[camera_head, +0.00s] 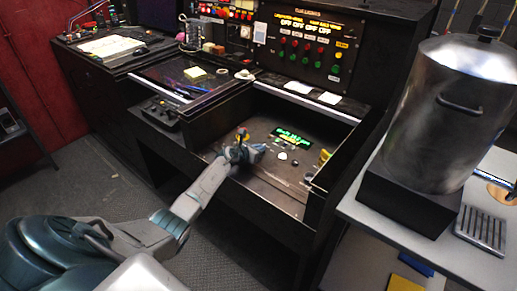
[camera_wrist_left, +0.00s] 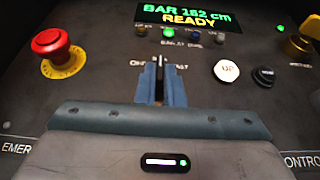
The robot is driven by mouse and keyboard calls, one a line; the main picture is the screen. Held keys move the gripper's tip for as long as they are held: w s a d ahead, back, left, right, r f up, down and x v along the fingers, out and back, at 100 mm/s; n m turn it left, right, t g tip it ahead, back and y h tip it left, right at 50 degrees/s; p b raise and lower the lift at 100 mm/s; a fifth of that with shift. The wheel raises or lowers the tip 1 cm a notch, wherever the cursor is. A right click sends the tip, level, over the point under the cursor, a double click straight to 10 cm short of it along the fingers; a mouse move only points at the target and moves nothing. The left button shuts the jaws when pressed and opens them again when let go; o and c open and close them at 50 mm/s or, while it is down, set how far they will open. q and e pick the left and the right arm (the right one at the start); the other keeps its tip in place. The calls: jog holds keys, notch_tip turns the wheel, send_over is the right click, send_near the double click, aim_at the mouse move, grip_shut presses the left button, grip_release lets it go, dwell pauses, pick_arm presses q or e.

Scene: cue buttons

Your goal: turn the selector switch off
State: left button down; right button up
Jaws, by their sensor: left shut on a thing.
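The selector switch (camera_wrist_left: 158,66) is a small dark knob with a thin pale line. It stands on the dark control panel, and its lettering is partly covered by the fingers. My left gripper (camera_wrist_left: 160,86) is shut on the switch, with one blue-grey finger on each side. In the head view my left gripper (camera_head: 257,150) reaches down onto the panel from the left, and it hides the switch there. My right gripper is not in view.
A red emergency button (camera_wrist_left: 58,52) on a yellow base is left of the gripper. A white button (camera_wrist_left: 226,71) and a black knob (camera_wrist_left: 264,77) are to the right. A green-lettered display (camera_head: 291,138) is behind. A steel pot (camera_head: 457,105) stands far right.

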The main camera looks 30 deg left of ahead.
pick_arm(q)
jog(key=shift+r, duration=0.15)
jog(key=n+y+p, duration=0.1)
jog(key=p, duration=0.2)
jog(key=n+y+p, duration=0.2)
jog(key=p, duration=0.2)
jog(key=d+n+y+p, duration=0.1)
jog(key=y+p, duration=0.1)
jog(key=p, duration=0.2)
jog(key=shift+w+d+r+n+g, duration=0.1)
jog(key=shift+w+r+n+g, duration=0.1)
jog(key=shift+r+n+g, duration=0.1)
jog(key=shift+d+f+n+y, duration=0.15)
jog(key=shift+n+y, duration=0.25)
jog(key=shift+y, duration=0.3)
jog(key=shift+w+f+n+g+y, duration=0.1)
jog(key=shift+f+n+g+y, duration=0.1)
jog(key=shift+n+g+y, duration=0.45)
jog(key=shift+w+d+n+g+y+b, duration=0.15)
jog(key=shift+n+g+y+b, duration=0.2)
jog(key=shift+n+y, duration=0.5)
jog(key=shift+n+g+y, duration=0.3)
jog(key=shift+n, duration=0.1)
